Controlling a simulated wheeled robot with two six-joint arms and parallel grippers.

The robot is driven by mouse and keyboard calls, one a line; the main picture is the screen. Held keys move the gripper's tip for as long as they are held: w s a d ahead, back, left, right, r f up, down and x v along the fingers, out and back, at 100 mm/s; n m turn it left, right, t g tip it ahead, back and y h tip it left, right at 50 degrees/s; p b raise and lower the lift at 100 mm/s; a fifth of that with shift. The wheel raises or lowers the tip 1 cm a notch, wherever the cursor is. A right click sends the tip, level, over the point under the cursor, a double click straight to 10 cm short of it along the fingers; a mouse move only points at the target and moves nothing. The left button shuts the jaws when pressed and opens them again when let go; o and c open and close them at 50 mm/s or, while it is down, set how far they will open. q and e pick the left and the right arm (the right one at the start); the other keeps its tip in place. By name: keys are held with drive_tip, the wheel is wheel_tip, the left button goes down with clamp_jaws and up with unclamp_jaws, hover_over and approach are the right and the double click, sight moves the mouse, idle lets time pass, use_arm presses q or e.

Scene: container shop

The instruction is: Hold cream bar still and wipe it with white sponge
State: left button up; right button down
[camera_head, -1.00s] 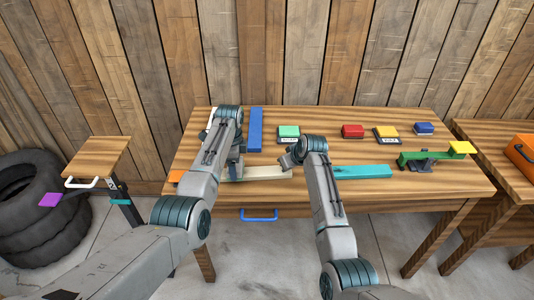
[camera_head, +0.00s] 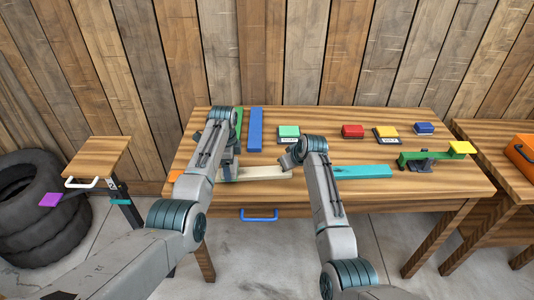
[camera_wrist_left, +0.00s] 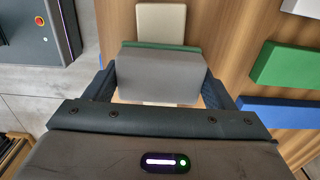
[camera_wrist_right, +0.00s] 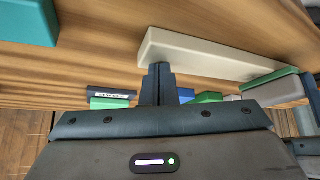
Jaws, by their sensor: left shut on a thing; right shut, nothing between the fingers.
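The cream bar (camera_head: 265,172) lies flat near the table's front edge; it also shows in the right wrist view (camera_wrist_right: 220,57). My left gripper (camera_head: 228,172) is shut on the white sponge (camera_wrist_left: 158,76), greyish in shade with a green layer underneath. The sponge is over the bar's left part, green side towards it; it also shows in the right wrist view (camera_wrist_right: 277,92). I cannot tell whether they touch. My right gripper (camera_wrist_right: 158,70) is shut and empty at the bar's right end; contact there is unclear.
A teal bar (camera_head: 362,171) lies to the right. Behind are a blue bar (camera_head: 255,130), a green bar (camera_head: 239,122), and green (camera_head: 289,132), red (camera_head: 352,131), yellow (camera_head: 387,131) and blue (camera_head: 423,128) blocks. A green-and-yellow piece (camera_head: 440,153) stands at the right.

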use_arm(q)
drive_tip(key=shift+w+d+f, duration=0.1)
drive_tip(key=shift+d, duration=1.4)
drive_tip(key=shift+w+d, duration=0.1)
drive_tip(key=shift+d, duration=1.4)
use_arm(e)
drive_tip(key=shift+s+f, duration=0.1)
drive_tip(key=shift+f, duration=0.05)
use_arm(q)
drive_tip(key=shift+r, duration=3.05)
drive_tip(key=r+p, duration=0.2)
use_arm(e)
drive_tip(key=shift+w+r, duration=0.2)
drive_tip(key=shift+r, duration=0.8)
use_arm(q)
wheel_tip(320, 180, up, 5)
drive_tip(key=p, duration=0.6)
hover_over(248, 172)
use_arm(e)
wheel_tip(248, 172, up, 5)
drive_tip(key=shift+r, duration=0.15)
use_arm(q)
drive_tip(key=shift+a+r+b, duration=0.15)
drive_tip(key=shift+b, duration=0.15)
use_arm(e)
drive_tip(key=shift+s, duration=0.1)
use_arm(q)
drive_tip(key=shift+w, duration=0.1)
